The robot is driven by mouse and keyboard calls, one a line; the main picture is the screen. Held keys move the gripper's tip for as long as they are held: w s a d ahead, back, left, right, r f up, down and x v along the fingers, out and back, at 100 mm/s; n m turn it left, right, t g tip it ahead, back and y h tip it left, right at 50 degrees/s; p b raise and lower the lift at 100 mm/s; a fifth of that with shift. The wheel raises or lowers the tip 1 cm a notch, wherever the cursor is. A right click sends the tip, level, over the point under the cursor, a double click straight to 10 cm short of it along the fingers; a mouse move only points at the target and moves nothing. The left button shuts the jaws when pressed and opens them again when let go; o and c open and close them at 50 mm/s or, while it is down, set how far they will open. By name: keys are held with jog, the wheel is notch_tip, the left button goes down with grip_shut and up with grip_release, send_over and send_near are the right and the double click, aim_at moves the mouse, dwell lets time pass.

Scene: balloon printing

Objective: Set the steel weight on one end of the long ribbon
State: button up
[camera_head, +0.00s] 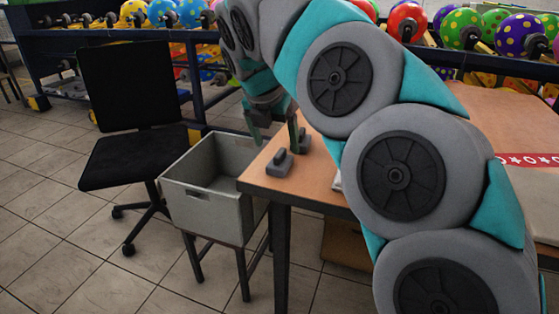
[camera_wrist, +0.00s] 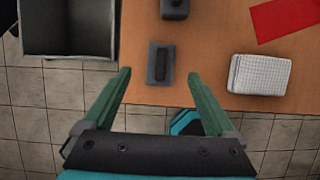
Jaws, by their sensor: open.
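Two small dark grey weights with raised grips are on the orange-brown table top. The nearer one (camera_head: 280,162) is by the table corner, and the other (camera_head: 303,141) is a little behind it. In the wrist view, the nearer weight (camera_wrist: 160,63) lies just beyond and between my open fingertips, with no visible contact. The other weight (camera_wrist: 175,8) is at the top edge. My gripper (camera_head: 272,132) is open and empty above the table corner. A red strip with white marks (camera_head: 530,159), perhaps the long ribbon, lies at the far right; my arm hides part of the table.
A grey open bin (camera_head: 205,197) stands left of the table (camera_wrist: 210,48), beside a black chair (camera_head: 135,105). A white textured block (camera_wrist: 259,75) and a plain red piece (camera_wrist: 285,20) lie right of the weights. Racks with colourful balloons stand behind.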

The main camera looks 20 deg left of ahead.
aim_at(279, 152)
jog(key=shift+x, duration=2.75)
jog(key=shift+w+r, duration=0.1)
grip_shut()
